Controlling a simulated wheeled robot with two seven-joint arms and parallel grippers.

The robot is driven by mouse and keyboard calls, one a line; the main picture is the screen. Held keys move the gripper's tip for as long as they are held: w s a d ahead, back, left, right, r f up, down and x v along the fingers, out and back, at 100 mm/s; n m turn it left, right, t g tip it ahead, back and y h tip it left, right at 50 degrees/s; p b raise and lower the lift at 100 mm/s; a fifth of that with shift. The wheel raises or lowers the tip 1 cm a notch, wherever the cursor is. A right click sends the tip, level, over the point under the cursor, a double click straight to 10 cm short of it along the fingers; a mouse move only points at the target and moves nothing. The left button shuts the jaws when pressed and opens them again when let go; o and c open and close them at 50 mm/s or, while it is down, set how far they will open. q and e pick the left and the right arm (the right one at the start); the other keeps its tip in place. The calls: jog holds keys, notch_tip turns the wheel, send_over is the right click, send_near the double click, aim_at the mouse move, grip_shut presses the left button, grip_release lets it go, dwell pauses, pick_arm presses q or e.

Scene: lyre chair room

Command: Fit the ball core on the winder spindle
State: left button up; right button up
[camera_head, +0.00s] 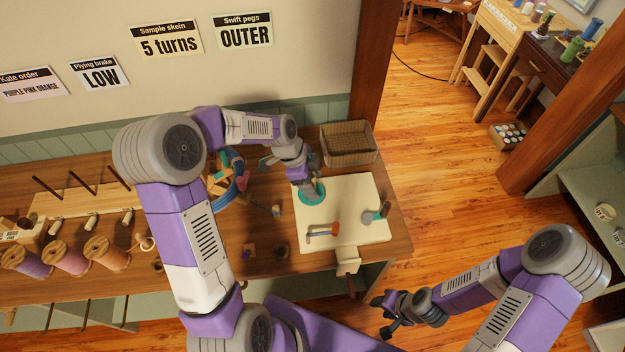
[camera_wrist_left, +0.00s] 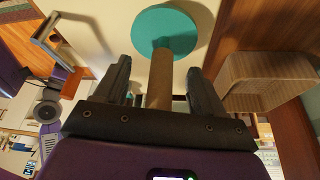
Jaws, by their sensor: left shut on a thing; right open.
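The ball core, a tan cardboard-like tube (camera_wrist_left: 160,78), is between the fingers of my left gripper (camera_wrist_left: 162,88) in the left wrist view. Its far end overlaps the teal disc (camera_wrist_left: 163,30); I cannot tell whether they touch. In the head view my left gripper (camera_head: 303,180) hangs over the teal disc (camera_head: 312,196) on the cream board (camera_head: 345,195). The gripper hides the core there. No bare spindle shows clearly. My right gripper (camera_head: 385,312) is open and empty, off the table's front edge.
A wicker-like basket (camera_head: 348,143) stands behind the board. An orange-handled tool (camera_head: 322,231) and a small grey and teal part (camera_head: 376,214) are on the board. Blue and teal yarn (camera_head: 234,180) lies left; thread spools (camera_head: 65,258) stand at the far left.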

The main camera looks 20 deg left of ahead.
pick_arm(q)
jog(key=shift+f+b, duration=0.85)
jog(key=shift+f, duration=0.3)
jog(key=o, duration=1.1)
jog(key=p+v, duration=0.1)
jog(key=v, duration=0.6)
jog(key=shift+a+r+p, duration=0.15)
jog(key=shift+r+p, duration=0.15)
jog(key=shift+p, duration=0.1)
